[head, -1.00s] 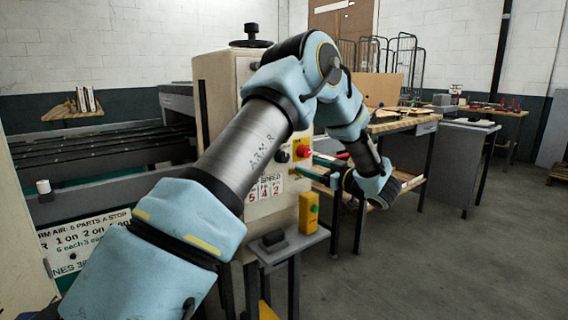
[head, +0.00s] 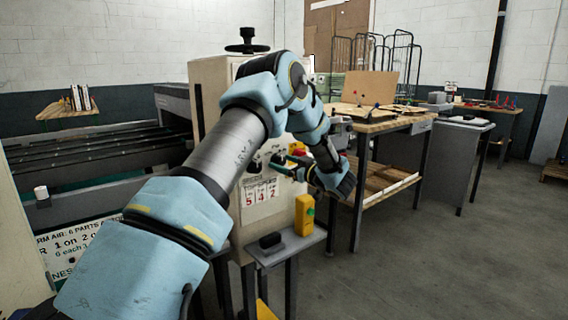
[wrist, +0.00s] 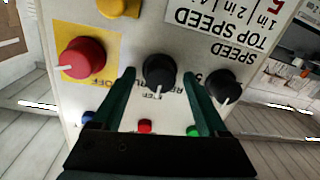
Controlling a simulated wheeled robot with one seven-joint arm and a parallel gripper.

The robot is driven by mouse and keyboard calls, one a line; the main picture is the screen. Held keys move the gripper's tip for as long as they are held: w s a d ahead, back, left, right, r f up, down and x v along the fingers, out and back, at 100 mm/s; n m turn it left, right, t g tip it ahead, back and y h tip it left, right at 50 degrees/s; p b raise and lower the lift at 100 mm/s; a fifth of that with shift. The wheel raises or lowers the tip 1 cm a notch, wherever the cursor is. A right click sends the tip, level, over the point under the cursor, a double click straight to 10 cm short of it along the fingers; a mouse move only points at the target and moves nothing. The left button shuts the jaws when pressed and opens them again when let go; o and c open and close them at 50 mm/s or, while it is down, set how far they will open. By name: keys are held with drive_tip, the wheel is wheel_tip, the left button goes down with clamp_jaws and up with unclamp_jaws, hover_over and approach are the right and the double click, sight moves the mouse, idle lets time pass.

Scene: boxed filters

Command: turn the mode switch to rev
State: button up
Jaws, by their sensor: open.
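The mode switch appears to be the black knob (wrist: 158,74) with a white pointer line, in the middle of the wrist view. Its printed labels are upside down there and partly hidden, so I cannot read its setting for sure. My gripper (wrist: 158,80) is open, with one green finger on each side of this knob; I cannot tell whether they touch it. In the head view my gripper (head: 291,168) is at the front of the cream machine (head: 211,85), and my arm covers part of the panel.
A red knob on a yellow plate (wrist: 85,57) is left of the fingers. A second black knob (wrist: 223,86), near the SPEED label, is close to the right finger. Blue, red and green buttons lie below. A shelf with a yellow box (head: 304,215) stands under the panel.

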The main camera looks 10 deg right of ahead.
clamp_jaws()
idle(0.5)
drive_tip(key=shift+f+b, duration=0.1)
drive_tip(key=shift+b, duration=0.3)
drive_tip(key=shift+f+n+b, duration=0.1)
drive_tip(key=shift+n+b, duration=0.6)
drive_tip(key=shift+b, duration=0.15)
drive_tip(key=n+b, duration=0.2)
drive_tip(key=b, duration=0.1)
drive_tip(key=shift+f, duration=0.1)
drive_tip(key=n+b, duration=0.3)
drive_tip(key=b, duration=0.2)
drive_tip(key=shift+n+h, duration=0.3)
drive_tip(key=shift+n, duration=0.1)
drive_tip(key=shift+r+n+b, duration=0.25)
drive_tip(key=shift+n+b, duration=0.45)
drive_tip(key=shift+b, duration=0.35)
